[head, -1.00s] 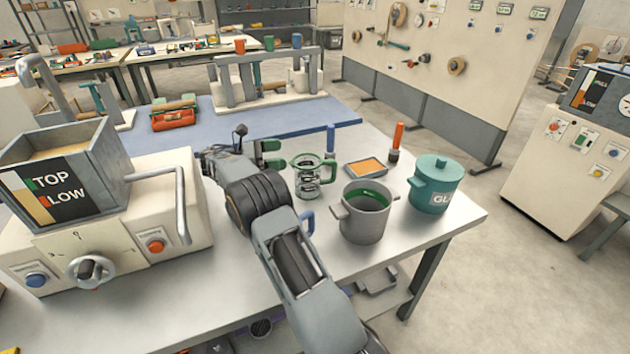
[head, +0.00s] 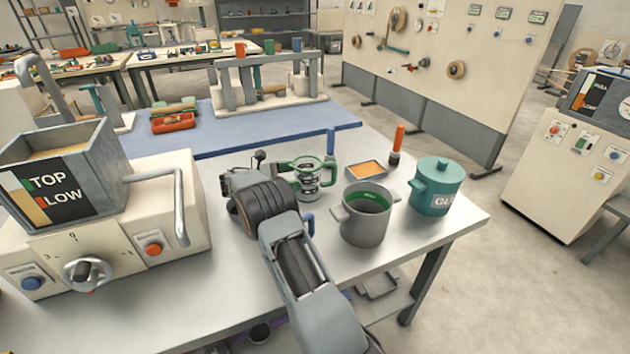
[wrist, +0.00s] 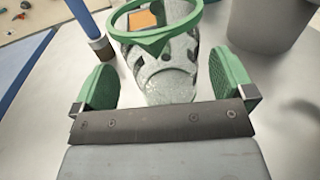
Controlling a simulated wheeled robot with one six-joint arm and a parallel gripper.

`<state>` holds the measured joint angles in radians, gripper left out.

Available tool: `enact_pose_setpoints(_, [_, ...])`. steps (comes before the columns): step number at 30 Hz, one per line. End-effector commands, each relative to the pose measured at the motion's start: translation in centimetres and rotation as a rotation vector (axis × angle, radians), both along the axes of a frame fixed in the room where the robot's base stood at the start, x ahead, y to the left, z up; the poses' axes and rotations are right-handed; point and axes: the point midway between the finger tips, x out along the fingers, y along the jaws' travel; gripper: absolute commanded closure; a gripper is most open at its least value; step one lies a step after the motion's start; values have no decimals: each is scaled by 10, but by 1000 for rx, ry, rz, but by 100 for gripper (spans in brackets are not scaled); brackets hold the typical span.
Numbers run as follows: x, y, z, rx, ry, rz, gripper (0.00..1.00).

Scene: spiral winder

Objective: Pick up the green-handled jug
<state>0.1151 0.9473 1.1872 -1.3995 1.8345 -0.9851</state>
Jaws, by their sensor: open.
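The green-handled jug (head: 315,178) stands upright on the metal table, a clear vessel with a green rim and a green handle. In the wrist view its green rim and spout (wrist: 155,32) and clear body (wrist: 168,82) lie ahead of and between my gripper's fingers. My gripper (wrist: 162,85) is open, with one green pad on each side of the jug and gaps beside both pads. The jug's handle is not clear in the wrist view.
A grey pot (head: 366,228) with green inside stands right of the jug, with a teal lidded pot (head: 436,190) beyond. An orange-filled tray (head: 384,175) and an orange-handled brush (head: 397,143) are behind. The hopper machine (head: 115,215) stands at left. A blue handle shows near my arm.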

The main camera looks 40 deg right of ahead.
Motion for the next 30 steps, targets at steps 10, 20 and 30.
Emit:
enact_pose_setpoints(10, [-15,-32,0,0,-1,0,0])
enact_pose_setpoints(20, [-15,-32,0,0,-1,0,17])
enact_pose_setpoints(30, [-15,-32,0,0,-1,0,41])
